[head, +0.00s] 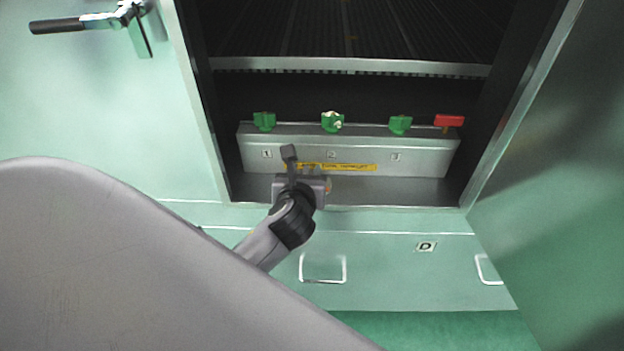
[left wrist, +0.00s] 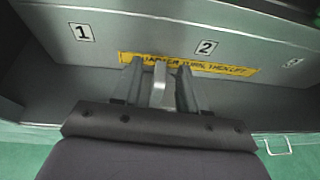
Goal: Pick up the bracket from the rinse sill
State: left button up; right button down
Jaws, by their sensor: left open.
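The rinse sill appears to be the grey metal ledge (head: 400,188) below the numbered block, at the opening's front edge. My left gripper (head: 312,172) is over this ledge, in front of the block near number 2. In the left wrist view its two fingers (left wrist: 158,82) are apart, pointing at the yellow label. A pale metal strip (left wrist: 159,88) shows between them. I cannot tell if it is the bracket, or if a finger touches it. No other bracket is clear; the gripper hides part of the ledge. My right gripper is not in view.
The grey block (head: 350,153) carries several green fittings (head: 400,124), one with a pale piece on it, and a red handle (head: 449,121). A yellow label (head: 350,168) is on its front. Opening frame sides (head: 520,110) stand close right and left. The ledge's right part is clear.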

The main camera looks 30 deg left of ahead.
pick_arm(q)
jog(key=shift+w+a+f, duration=0.25)
jog(key=shift+w, duration=0.3)
jog(key=shift+c, duration=0.3)
grip_shut()
jog(key=shift+r, duration=0.1)
